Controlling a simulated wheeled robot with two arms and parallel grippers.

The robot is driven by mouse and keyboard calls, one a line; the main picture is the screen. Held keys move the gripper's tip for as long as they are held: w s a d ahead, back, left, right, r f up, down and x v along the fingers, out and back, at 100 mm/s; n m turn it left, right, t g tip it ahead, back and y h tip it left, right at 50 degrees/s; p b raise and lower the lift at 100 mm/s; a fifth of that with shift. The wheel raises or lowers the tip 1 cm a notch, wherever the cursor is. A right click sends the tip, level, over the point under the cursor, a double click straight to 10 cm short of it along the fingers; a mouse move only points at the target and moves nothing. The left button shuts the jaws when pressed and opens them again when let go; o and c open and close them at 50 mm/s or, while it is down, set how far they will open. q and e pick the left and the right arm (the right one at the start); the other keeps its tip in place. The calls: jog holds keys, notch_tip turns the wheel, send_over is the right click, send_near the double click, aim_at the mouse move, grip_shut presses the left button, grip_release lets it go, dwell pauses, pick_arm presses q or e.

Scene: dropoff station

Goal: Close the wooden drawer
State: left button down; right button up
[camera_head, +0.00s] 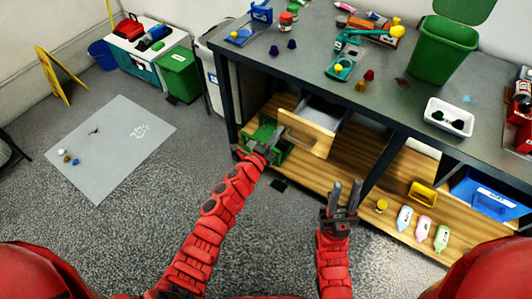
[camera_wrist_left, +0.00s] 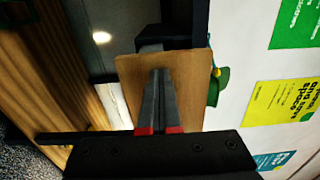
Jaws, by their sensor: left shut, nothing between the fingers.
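The wooden drawer (camera_head: 316,142) under the grey workbench stands partly pulled out; its grey inside shows behind the light wood front. My left gripper (camera_head: 281,134) is shut and empty, with its tips at the left end of the drawer front. In the left wrist view, the closed fingers (camera_wrist_left: 160,72) lie in front of a wooden panel (camera_wrist_left: 190,85), which looks like the drawer front; I cannot tell whether they touch it. My right gripper (camera_head: 344,186) is open and empty, its fingers pointing up, below and to the right of the drawer.
A green crate (camera_head: 266,133) sits on the lower wooden shelf behind my left gripper. A dark table leg (camera_head: 378,168) stands right of the drawer. Bottles, a yellow bin (camera_head: 423,193) and a blue bin (camera_head: 493,203) are on the shelf at right.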

aim_at(297, 109)
pick_arm(q)
jog(key=b+x, duration=0.2)
jog(key=x, duration=0.3)
jog(key=b+x, duration=0.2)
jog(key=x, duration=0.3)
jog(key=shift+w+d+f+b, duration=0.2)
jog(key=shift+w+d+b, duration=0.1)
jog(key=shift+b, duration=0.1)
jog(key=shift+w+d+r+b, duration=0.1)
jog(key=shift+w+d+b, duration=0.2)
jog(key=shift+w, duration=0.25)
jog(key=shift+r, duration=0.3)
jog(key=shift+r, duration=0.15)
